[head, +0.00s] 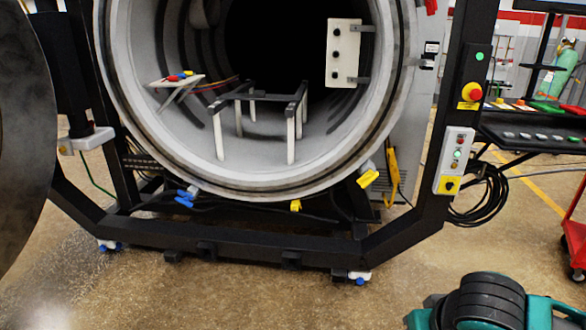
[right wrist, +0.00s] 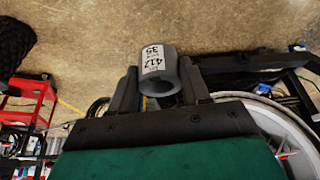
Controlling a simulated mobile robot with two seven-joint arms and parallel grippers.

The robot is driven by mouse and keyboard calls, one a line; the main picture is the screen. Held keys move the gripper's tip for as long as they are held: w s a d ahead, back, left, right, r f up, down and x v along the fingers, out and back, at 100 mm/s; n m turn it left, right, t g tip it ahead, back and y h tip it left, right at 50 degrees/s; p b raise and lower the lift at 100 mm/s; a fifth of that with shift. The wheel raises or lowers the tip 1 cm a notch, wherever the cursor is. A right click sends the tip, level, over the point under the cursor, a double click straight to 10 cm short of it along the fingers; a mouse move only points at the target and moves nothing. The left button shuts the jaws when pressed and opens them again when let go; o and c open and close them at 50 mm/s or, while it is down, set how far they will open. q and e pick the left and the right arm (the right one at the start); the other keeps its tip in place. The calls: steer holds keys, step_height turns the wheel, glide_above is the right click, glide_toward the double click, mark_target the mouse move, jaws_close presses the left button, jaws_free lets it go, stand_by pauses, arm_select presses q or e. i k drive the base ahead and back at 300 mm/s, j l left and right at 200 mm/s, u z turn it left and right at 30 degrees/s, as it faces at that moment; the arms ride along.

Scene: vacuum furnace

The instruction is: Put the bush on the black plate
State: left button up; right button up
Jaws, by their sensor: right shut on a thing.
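The bush (right wrist: 153,62) is a short grey hollow cylinder with a white label reading 417 and 35. It is between the two dark fingers of my right gripper (right wrist: 160,75) in the right wrist view, and the gripper is shut on it. The bush's open end faces the gripper's palm. The bush and the right gripper do not show in the head view; only a teal and black part of my arm shows at the bottom right. My left gripper is in neither view. I cannot pick out the black plate with certainty.
The round furnace chamber (head: 115,105) stands open, with a black-topped stand (head: 258,97) inside. A small shelf (head: 165,82) holds coloured items, and a white holed panel (head: 341,70) hangs at right. Black frame posts flank the opening.

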mark_target(288, 98)
steer(key=i+u, duration=0.25)
steer(key=i, duration=0.3)
steer(key=i+u, duration=0.25)
steer(key=i, duration=0.25)
steer(key=i+u, duration=0.2)
steer(key=i, duration=0.35)
steer(key=i+l+u, duration=0.2)
steer(key=i, duration=0.35)
steer(key=i+l+u, duration=0.1)
steer(key=i+l, duration=0.2)
steer(key=i, duration=0.2)
steer(key=i+l+u, duration=0.1)
steer(key=i+l, duration=0.25)
steer(key=i, duration=0.15)
